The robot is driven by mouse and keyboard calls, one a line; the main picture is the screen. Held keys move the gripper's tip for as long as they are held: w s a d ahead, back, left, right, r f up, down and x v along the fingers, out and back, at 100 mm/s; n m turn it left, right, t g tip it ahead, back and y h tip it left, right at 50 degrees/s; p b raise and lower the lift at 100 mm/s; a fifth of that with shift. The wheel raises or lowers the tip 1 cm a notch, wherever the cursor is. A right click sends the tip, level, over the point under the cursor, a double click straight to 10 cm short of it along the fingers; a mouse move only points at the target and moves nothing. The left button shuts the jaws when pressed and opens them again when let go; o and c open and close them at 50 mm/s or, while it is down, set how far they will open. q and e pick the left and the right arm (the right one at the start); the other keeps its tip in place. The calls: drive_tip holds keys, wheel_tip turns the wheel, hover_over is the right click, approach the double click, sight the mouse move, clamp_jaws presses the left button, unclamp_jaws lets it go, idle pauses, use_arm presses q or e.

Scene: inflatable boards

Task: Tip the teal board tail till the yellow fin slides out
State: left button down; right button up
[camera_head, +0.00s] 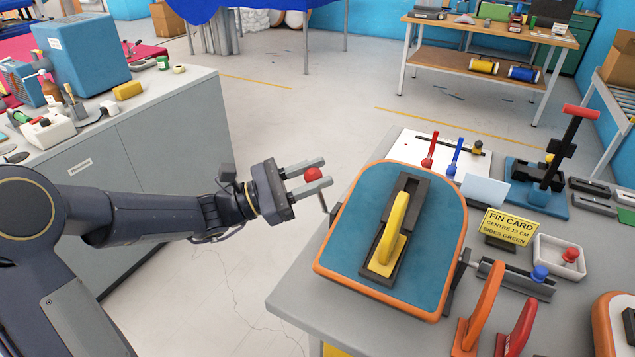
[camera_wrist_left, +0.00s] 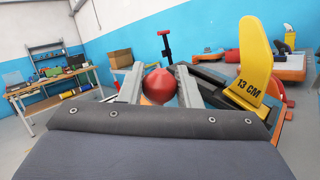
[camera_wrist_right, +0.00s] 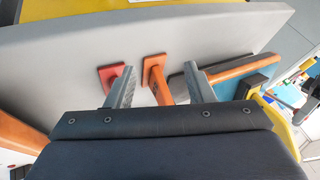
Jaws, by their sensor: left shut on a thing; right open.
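The teal board tail (camera_head: 340,245) with an orange rim sits above the grey bench on a stand. The yellow fin (camera_head: 390,232) stands in the long black fin box on the board. In the left wrist view the fin (camera_wrist_left: 252,65) is marked 13 CM and is upright at the right. My left gripper (camera_head: 318,174) is shut on a red ball knob (camera_head: 312,174) beside the board's left edge; a thin rod runs down from the knob. My right gripper (camera_wrist_right: 159,70) is open and empty above the bench, with an orange fin below between its fingers.
An orange fin (camera_head: 480,300) and a red fin (camera_head: 517,330) stand at the bench's front. Behind them are the fin card (camera_head: 507,226), a white tray (camera_head: 556,262) and a clamp with a blue knob (camera_head: 540,272). A red-topped post (camera_head: 571,150) rises at the back right.

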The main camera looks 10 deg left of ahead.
use_arm(q)
drive_tip(key=shift+f, duration=0.15)
drive_tip(key=c, duration=1.1)
unclamp_jaws()
drive_tip(key=shift+s, duration=0.1)
use_arm(e)
drive_tip(key=shift+f, duration=0.3)
use_arm(q)
drive_tip(key=v, duration=0.8)
